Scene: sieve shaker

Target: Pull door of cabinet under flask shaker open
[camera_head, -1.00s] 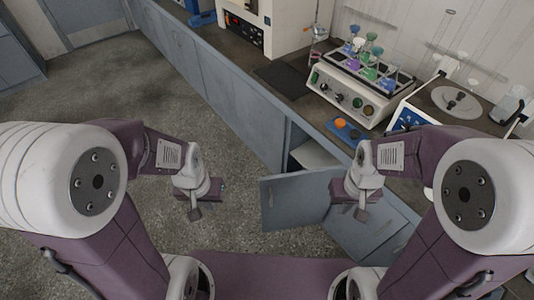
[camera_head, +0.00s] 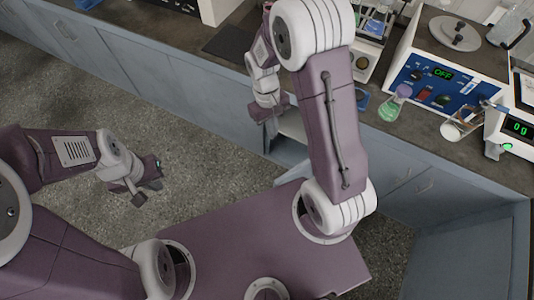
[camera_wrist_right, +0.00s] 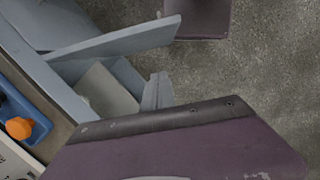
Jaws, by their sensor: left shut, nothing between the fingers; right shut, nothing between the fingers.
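The cabinet under the flask shaker stands open; its pale inside (camera_head: 292,126) shows left of my right arm in the head view. In the right wrist view its door (camera_wrist_right: 118,40) stands swung out from the front, beside the open interior (camera_wrist_right: 105,95). In the head view most of the door is hidden behind my right arm. The flask shaker (camera_head: 362,62) is partly hidden too. My left gripper (camera_head: 138,194) is shut and empty over the floor.
The floor (camera_head: 110,120) left of the cabinets is clear.

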